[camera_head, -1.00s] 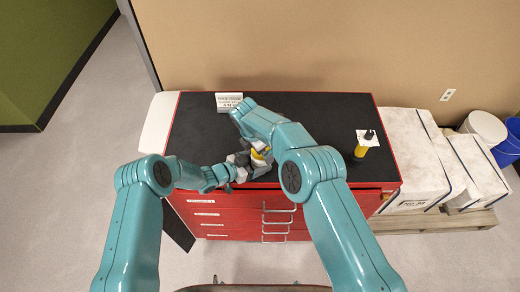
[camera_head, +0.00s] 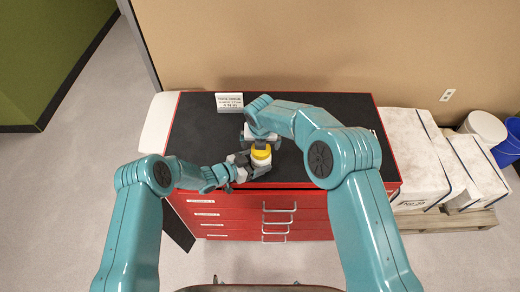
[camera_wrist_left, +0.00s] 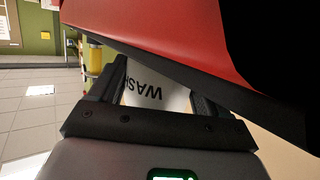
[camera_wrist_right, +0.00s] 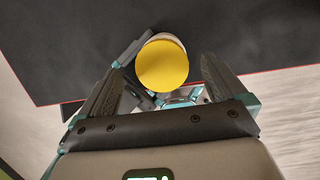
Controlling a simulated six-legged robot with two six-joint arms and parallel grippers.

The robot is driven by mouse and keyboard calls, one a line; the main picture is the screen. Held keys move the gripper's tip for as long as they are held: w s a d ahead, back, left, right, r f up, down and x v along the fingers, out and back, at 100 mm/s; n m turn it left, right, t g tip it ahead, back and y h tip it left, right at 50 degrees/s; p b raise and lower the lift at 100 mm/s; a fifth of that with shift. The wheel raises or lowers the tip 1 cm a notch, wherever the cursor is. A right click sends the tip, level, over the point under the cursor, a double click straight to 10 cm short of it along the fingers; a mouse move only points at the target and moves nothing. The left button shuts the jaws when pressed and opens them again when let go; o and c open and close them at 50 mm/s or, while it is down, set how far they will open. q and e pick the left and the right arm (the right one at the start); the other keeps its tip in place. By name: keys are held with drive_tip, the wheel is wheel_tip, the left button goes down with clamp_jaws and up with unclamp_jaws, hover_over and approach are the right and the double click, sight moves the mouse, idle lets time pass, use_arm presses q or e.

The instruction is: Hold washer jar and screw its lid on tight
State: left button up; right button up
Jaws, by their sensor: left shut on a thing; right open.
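The washer jar (camera_head: 261,169) is white and stands upright near the front edge of the black top. Its yellow lid (camera_head: 261,154) sits on top and shows as a round disc in the right wrist view (camera_wrist_right: 162,66). My left gripper (camera_head: 246,163) is shut on the jar's body from the left; the left wrist view shows the white jar wall (camera_wrist_left: 155,97) with part of its lettering between the fingers. My right gripper (camera_wrist_right: 163,75) is open, with its fingers apart on either side of the lid in its wrist view. Whether they touch the lid I cannot tell.
The red drawer cabinet (camera_head: 240,212) carries the black top (camera_head: 200,125). A small white sign (camera_head: 229,102) stands at the back. White blocks (camera_head: 418,160) lie on a pallet to the right. The left part of the top is clear.

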drive_tip(key=n, duration=0.3)
drive_tip(key=shift+n+y, duration=0.3)
drive_tip(key=shift+y, duration=0.1)
